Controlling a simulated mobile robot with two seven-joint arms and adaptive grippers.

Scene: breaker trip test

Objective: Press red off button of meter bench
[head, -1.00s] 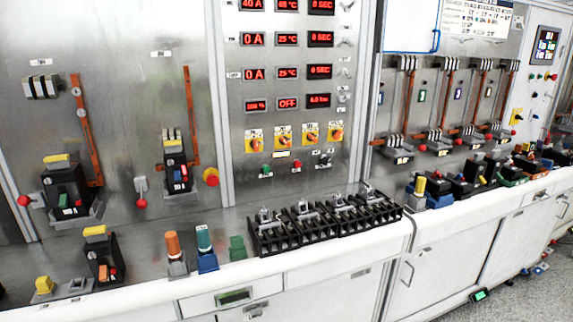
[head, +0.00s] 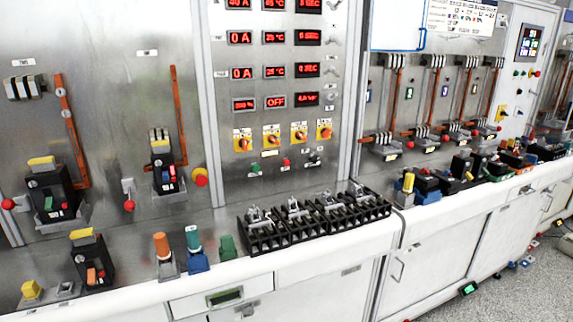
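The meter bench is a grey metal panel (head: 336,170) with red digital displays (head: 275,72); one display reads OFF (head: 276,101). Below a row of yellow rotary switches (head: 271,135) sits a small red button (head: 286,163). A small green button (head: 254,168) is to its left, and a small toggle-like part (head: 313,159) is to its right. Nothing covers the red button. Neither of my grippers is in view.
A white counter (head: 330,252) runs along the front of the panel. Black terminal racks (head: 315,216) stand on it below the buttons. A larger red mushroom knob (head: 200,177) is on the panel to the left. Breakers (head: 52,192) stand at left; grey floor is at lower right.

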